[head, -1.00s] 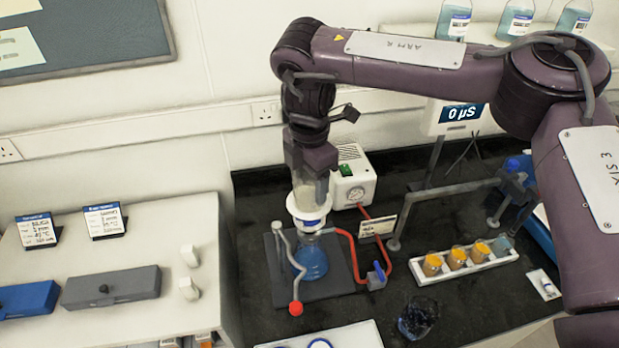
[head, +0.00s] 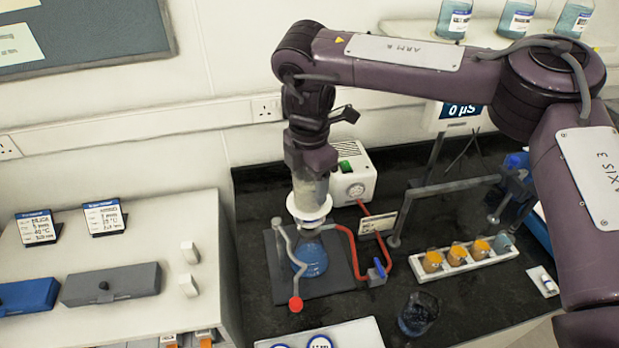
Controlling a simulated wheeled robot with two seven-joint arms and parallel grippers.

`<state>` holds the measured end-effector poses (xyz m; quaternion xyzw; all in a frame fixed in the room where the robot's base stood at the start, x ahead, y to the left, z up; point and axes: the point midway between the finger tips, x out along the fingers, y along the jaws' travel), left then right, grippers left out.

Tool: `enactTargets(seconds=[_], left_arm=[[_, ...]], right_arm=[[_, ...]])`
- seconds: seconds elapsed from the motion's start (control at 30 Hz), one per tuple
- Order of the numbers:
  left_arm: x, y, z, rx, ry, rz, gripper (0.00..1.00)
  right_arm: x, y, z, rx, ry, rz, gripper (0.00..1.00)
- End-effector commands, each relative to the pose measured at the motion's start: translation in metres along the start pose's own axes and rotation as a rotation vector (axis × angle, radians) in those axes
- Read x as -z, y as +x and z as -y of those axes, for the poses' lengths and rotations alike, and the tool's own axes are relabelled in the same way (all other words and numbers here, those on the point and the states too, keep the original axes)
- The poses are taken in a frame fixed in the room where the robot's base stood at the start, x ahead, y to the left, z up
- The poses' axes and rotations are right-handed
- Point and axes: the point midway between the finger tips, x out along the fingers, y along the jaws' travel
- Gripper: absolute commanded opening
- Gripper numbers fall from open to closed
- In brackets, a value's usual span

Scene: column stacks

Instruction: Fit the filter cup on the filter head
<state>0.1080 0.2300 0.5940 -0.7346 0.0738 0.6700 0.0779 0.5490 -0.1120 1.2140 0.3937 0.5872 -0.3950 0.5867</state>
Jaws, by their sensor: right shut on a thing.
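My right gripper (head: 312,168) points down and is shut on the filter cup (head: 310,193), a clear, pale cup held upright. The cup's lower end is at the white, round filter head (head: 309,213), above a flask of blue liquid (head: 311,260). Cup and head line up closely, but I cannot tell whether the cup is fully seated. A bent grey rod with a red ball (head: 296,304) stands just left of the flask and crosses in front of it. My left gripper is not in view.
A red hose (head: 350,235) runs beside the flask to a white pump box (head: 354,178) with a gauge. A white rack with orange-topped jars (head: 470,262) and a dark glass (head: 417,314) stand to the right. A white bench (head: 150,235) is at left.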

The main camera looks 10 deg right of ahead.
Motion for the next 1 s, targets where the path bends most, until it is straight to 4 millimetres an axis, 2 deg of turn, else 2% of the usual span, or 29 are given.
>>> enactTargets(seconds=[1.0], left_arm=[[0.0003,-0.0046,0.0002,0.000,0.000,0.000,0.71]], right_arm=[[0.0000,0.0041,-0.0003,-0.001,0.000,0.000,0.36]])
